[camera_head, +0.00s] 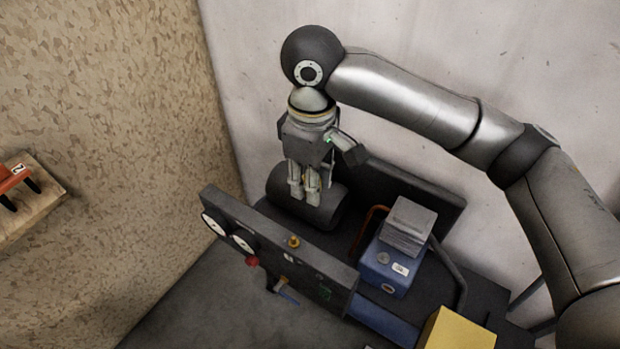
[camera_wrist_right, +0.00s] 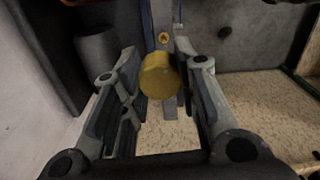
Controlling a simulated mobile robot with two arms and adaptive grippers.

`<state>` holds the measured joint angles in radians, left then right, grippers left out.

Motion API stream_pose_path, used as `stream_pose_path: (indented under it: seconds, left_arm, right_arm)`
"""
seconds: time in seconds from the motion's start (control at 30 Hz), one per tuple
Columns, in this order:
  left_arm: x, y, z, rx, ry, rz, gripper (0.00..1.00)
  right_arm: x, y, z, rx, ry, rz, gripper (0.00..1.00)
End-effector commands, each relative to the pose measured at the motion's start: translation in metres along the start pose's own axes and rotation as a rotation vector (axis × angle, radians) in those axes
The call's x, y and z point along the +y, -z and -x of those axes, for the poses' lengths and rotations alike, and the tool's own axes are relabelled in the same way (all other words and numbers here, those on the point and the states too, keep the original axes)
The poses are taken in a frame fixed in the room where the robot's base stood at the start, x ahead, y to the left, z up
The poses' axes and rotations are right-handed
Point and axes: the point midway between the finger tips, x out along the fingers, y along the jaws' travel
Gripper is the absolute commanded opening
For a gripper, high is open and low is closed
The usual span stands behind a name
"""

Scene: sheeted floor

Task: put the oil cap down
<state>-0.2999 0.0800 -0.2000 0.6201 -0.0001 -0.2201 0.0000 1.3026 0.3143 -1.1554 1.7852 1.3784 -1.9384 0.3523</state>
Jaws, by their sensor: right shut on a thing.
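The oil cap shows in the right wrist view as a round yellow piece (camera_wrist_right: 158,77) between the two fingers. My right gripper (camera_head: 304,196) is shut on it; its fingers also show in the wrist view (camera_wrist_right: 160,62). In the head view the fingers point down in front of a dark cylinder, above the machine, and hide the cap. A small yellow-orange fitting (camera_head: 294,242) sits on top of the machine's dark front panel (camera_head: 325,272), below and slightly left of the fingertips. My left gripper is not in view.
The panel carries two white gauges (camera_head: 243,243) and a red knob (camera_head: 252,262). The dark cylinder (camera_head: 318,214) lies behind it. A blue unit with a grey top (camera_head: 382,268) and a yellow box (camera_head: 457,330) stand to the right. A wooden shelf (camera_head: 40,200) is at far left.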

Motion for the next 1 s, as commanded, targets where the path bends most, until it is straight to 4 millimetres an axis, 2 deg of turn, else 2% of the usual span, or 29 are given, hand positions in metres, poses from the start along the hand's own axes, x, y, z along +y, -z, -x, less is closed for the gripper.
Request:
stream_pose_path:
  seconds: [0.6,0.83,1.0]
  left_arm:
    - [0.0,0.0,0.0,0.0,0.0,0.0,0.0]
    - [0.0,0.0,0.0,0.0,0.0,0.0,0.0]
    - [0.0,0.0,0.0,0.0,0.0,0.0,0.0]
  right_arm:
    - [-0.007,-0.075,0.076,0.003,-0.004,-0.522,0.0]
    - [-0.009,-0.088,0.089,0.001,-0.002,-0.62,0.0]
    - [-0.008,-0.079,0.091,0.0,0.0,-0.666,0.0]
